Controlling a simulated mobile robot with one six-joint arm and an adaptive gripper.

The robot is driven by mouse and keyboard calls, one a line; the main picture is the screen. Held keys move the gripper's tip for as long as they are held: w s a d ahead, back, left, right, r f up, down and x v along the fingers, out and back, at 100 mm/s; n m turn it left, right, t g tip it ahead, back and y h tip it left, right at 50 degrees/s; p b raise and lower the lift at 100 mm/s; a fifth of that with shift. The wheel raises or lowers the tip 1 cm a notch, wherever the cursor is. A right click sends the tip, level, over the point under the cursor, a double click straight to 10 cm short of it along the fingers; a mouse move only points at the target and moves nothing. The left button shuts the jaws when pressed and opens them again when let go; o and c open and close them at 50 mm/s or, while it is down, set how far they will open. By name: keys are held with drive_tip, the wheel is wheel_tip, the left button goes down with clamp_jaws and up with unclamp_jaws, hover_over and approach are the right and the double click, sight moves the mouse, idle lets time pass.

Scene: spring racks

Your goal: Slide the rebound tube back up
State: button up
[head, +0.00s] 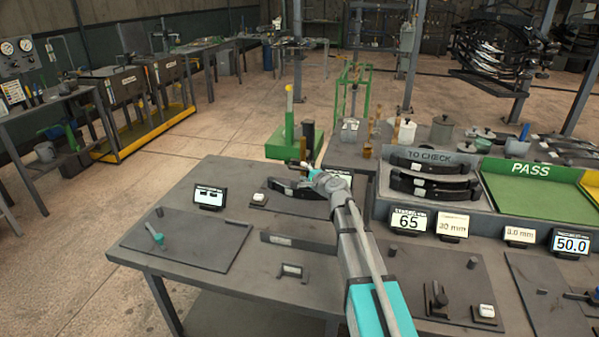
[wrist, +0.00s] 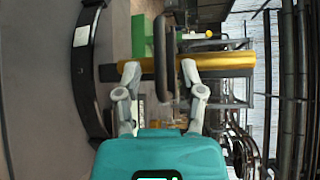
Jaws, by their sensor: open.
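My gripper (wrist: 160,72) is open, with its two pale fingers apart. In the head view my gripper (head: 310,170) is above the far part of the near table. In the wrist view, which looks turned sideways, a yellow tube (wrist: 232,60) runs across beyond both fingertips. A dark bent bar (wrist: 166,45) crosses it, its end lying in the gap between the fingers. I cannot tell whether the fingers touch either, or which of them is the rebound tube. In the head view a dark upright piece (head: 309,133) stands just beyond my gripper, its lower part partly hidden.
A green stand (head: 289,130) with a yellow-topped post is behind. A curved dark leaf spring (wrist: 84,70) lies beside the gripper. The TO CHECK tray (head: 433,205) with springs and the green PASS tray (head: 530,190) are at right. A flat plate (head: 190,238) is at left.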

sight(301, 170)
drive_tip(key=shift+x, duration=1.5)
clamp_jaws()
